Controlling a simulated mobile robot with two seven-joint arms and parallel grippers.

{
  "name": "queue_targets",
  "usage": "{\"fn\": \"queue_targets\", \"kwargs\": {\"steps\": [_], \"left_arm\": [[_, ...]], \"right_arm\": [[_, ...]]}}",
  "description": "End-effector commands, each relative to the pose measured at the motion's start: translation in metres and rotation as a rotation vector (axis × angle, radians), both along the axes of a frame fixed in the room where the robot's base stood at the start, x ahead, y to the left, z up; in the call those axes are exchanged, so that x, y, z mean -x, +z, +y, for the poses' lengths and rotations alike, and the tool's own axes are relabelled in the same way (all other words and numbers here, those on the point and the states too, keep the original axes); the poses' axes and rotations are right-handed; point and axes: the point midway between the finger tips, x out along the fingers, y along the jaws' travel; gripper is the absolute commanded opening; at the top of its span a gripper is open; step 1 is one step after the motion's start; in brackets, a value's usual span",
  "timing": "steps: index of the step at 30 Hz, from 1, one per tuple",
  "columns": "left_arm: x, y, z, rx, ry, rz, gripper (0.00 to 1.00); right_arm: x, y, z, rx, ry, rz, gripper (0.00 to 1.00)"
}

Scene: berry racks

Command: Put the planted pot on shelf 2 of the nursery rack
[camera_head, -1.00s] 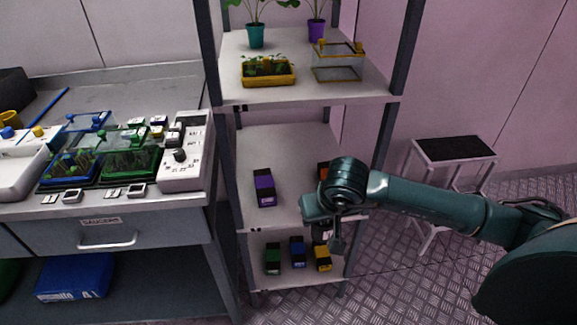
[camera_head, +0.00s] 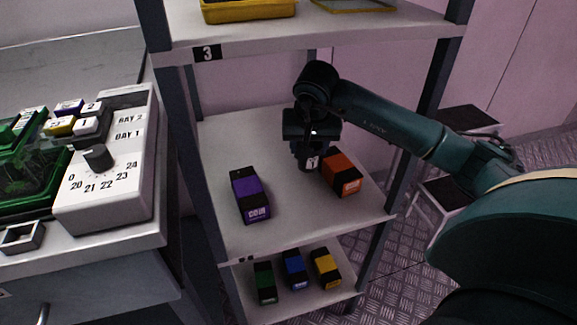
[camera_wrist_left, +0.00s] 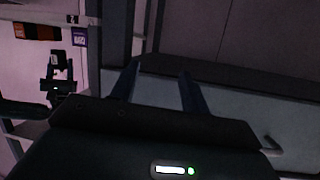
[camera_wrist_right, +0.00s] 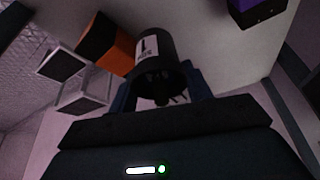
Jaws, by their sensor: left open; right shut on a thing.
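My right gripper (camera_head: 306,148) is shut on a small dark pot (camera_head: 309,163) with a white label reading 1. It holds the pot over the rack's middle shelf (camera_head: 290,222), left of an orange box (camera_head: 342,173). In the right wrist view the pot (camera_wrist_right: 160,72) sits between the fingers; something thin shows at its open end, but the plant is unclear. I cannot tell whether the pot touches the shelf. A tag 2 (camera_wrist_left: 70,18) shows on the rack in the left wrist view. My left gripper (camera_wrist_left: 158,90) is open and empty, outside the head view.
A purple box (camera_head: 250,196) stands at the left of the middle shelf. Shelf 3 (camera_head: 300,42) is close above my right arm. Green, blue and yellow boxes stand on the lowest shelf (camera_head: 315,302). Rack posts flank the opening. The middle shelf's front is clear.

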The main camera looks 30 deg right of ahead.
Motion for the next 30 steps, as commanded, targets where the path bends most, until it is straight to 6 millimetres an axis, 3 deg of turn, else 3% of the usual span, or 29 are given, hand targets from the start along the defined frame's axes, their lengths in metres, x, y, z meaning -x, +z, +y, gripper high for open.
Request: {"fn": "queue_targets", "kwargs": {"steps": [3, 11, 17, 28, 29, 30], "left_arm": [[-0.002, -0.002, -0.001, 0.001, -0.002, -0.039, 0.46], [-0.005, -0.001, -0.002, 0.004, -0.004, -0.080, 0.46], [-0.006, -0.002, -0.003, 0.005, -0.008, -0.124, 0.46], [-0.007, -0.002, -0.004, 0.007, -0.009, -0.140, 0.46], [-0.007, -0.001, -0.004, 0.007, -0.009, -0.145, 0.46], [-0.007, 0.000, -0.004, 0.007, -0.009, -0.146, 0.46]], "right_arm": [[0.001, -0.027, 0.000, -0.001, 0.001, 0.004, 0.27], [0.000, -0.049, 0.001, -0.001, 0.001, 0.002, 0.27], [0.001, -0.078, 0.001, 0.000, 0.002, 0.002, 0.27], [0.000, -0.083, 0.000, 0.000, 0.002, -0.001, 0.27], [0.000, -0.083, 0.000, 0.000, 0.002, -0.001, 0.50], [0.000, -0.082, 0.001, 0.000, 0.002, 0.000, 0.53]]}}
